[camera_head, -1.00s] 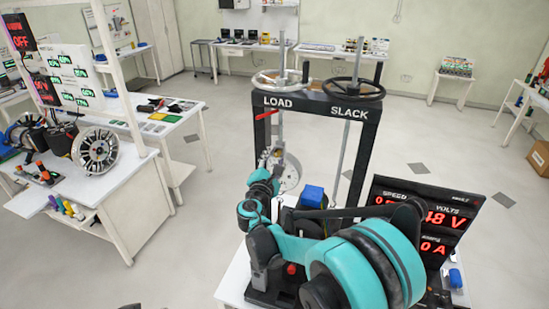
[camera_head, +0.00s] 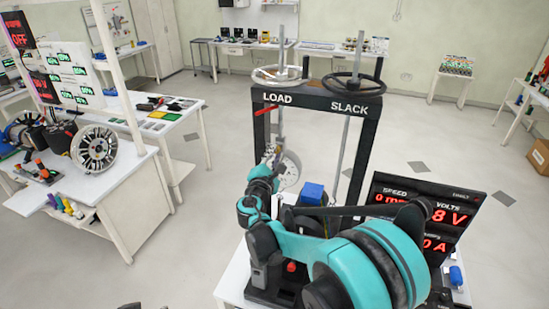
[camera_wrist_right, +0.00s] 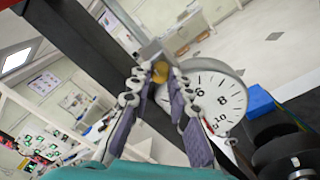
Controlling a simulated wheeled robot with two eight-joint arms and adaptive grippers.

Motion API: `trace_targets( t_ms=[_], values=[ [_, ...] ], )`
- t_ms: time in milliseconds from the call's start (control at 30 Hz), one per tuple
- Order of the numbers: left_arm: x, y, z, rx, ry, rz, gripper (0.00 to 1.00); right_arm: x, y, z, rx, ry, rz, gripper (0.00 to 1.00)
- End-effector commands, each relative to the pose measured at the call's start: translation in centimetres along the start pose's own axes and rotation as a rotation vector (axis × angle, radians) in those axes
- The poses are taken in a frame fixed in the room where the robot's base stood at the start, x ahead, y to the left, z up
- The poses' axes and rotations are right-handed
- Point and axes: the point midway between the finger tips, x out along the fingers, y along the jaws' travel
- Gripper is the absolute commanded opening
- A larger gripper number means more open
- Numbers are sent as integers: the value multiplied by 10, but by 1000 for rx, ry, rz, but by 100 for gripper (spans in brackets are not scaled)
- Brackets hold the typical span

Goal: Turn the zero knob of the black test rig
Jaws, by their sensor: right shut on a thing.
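The black test rig (camera_head: 369,150) stands in the middle of the head view, with LOAD and SLACK on its crossbar. A round white dial (camera_head: 290,170) hangs inside its frame; in the right wrist view the dial (camera_wrist_right: 215,98) shows its numbers and is partly cut off by my fingers. A small brass-coloured zero knob (camera_wrist_right: 160,71) sits at the dial's edge. My right gripper (camera_wrist_right: 157,78) has its fingertips closed on either side of this knob. In the head view the right gripper (camera_head: 271,152) is small, beside the dial. My left gripper does not show.
A white handwheel (camera_head: 275,75) and a black handwheel (camera_head: 353,86) top the rig. A red-digit display (camera_head: 425,210) stands to the right, partly behind my arm. A blue block (camera_head: 312,193) sits near the rig's base. A side bench (camera_head: 130,175) stands at left; floor between is clear.

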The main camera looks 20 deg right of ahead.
Motion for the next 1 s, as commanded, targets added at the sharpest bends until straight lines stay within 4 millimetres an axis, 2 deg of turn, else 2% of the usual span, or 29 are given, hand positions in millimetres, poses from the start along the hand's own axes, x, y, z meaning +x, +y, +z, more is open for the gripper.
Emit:
trace_targets(
  t_ms=[200,600,1000],
  values=[
    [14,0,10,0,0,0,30,0,-3,-2,170,-13,11,0],
    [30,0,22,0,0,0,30,0,-3,-1,477,-33,29,0],
    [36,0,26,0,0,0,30,0,-2,-1,621,-41,38,0]
  ],
)
